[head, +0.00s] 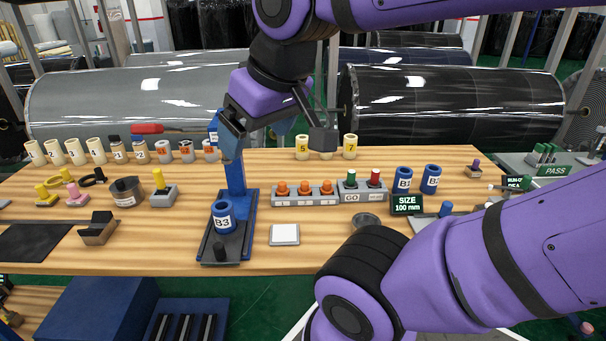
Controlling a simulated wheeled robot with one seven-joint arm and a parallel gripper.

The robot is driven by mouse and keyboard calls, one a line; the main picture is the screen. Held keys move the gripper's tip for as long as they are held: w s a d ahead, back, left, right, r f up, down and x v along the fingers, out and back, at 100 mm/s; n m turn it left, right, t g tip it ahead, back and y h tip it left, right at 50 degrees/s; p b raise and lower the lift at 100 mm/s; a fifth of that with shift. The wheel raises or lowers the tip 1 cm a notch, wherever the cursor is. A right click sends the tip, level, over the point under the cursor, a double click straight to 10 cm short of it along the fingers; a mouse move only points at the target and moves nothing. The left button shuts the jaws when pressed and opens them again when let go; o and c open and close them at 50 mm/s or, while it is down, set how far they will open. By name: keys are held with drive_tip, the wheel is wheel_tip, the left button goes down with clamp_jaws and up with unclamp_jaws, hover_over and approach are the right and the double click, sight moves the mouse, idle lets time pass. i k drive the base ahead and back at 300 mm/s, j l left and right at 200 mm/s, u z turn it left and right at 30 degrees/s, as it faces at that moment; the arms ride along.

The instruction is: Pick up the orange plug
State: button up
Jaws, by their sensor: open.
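Three orange plugs stand upright in a row in a grey block (305,199): a left one (282,187), a middle one (304,188) and a right one (326,187). I cannot tell which of them the task means. My gripper (277,140) is open and empty. Its two dark fingers are spread wide, and in the picture they show above and behind the block. The fingers do not touch the plugs. The left finger overlaps the blue stand in the view.
A blue stand (236,175) holds a roll marked B3 (222,217). Blue rolls (403,180) and a size display (406,204) are further right. A white pad (285,235) lies in front.

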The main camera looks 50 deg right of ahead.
sight(304, 189)
drive_tip(key=z, duration=1.1)
drive_tip(key=k+l, duration=0.05)
